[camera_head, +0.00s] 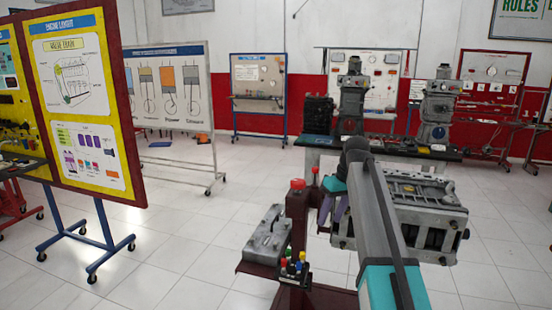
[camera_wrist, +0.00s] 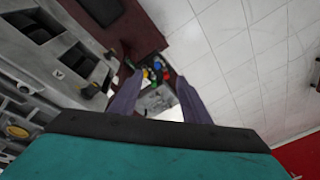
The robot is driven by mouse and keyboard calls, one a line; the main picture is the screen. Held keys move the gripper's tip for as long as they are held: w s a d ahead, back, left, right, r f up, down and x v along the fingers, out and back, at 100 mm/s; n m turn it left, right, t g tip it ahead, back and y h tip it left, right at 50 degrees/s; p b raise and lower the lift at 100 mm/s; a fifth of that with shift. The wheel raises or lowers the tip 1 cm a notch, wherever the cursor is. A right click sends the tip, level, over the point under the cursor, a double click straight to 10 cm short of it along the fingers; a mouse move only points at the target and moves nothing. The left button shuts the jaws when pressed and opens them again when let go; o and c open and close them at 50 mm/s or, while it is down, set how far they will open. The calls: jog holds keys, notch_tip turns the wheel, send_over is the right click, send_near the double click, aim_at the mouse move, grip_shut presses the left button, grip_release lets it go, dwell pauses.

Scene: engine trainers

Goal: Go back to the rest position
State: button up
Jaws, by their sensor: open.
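My gripper (camera_head: 331,218) is at the end of my arm, pointing down beside the grey engine block (camera_head: 402,212). Its two purple-grey fingers stand apart, and nothing shows held between them. In the wrist view, the spread fingers of my gripper (camera_wrist: 158,82) frame a grey metal part and a small group of coloured caps (camera_wrist: 153,70) beyond them. The engine block (camera_wrist: 60,50) fills the left of the wrist view. My forearm hides part of the block in the head view.
A dark red stand (camera_head: 322,297) carries a grey metal cover (camera_head: 267,238), coloured caps (camera_head: 293,264) and a red-topped post (camera_head: 297,186). A table with engines (camera_head: 352,98) stands behind. Wheeled display boards (camera_head: 88,100) stand at left. White tiled floor (camera_head: 185,255) lies open between.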

jog(key=s+a+f+g, duration=0.15)
jog(key=s+f, duration=0.45)
jog(key=f, duration=0.7)
jog(key=s+f+g, duration=0.2)
jog(key=s+f, duration=0.3)
jog(key=f, duration=0.8)
jog(key=s+a+f+g, duration=0.15)
jog(key=s+f, duration=0.45)
jog(key=f, duration=0.7)
jog(key=s+f+m, duration=0.1)
jog(key=s+f, duration=0.6)
jog(key=s, duration=0.4)
jog(key=s+d+f+m+g+h, duration=0.1)
jog(key=s+f+m, duration=0.1)
jog(key=s+f, duration=0.5)
jog(key=s+d+f+m+g+h, duration=0.1)
jog(key=s+f, duration=0.6)
jog(key=s, duration=0.8)
jog(key=shift+s+m, duration=0.35)
jog(key=shift+m, duration=0.25)
jog(key=c, duration=0.3)
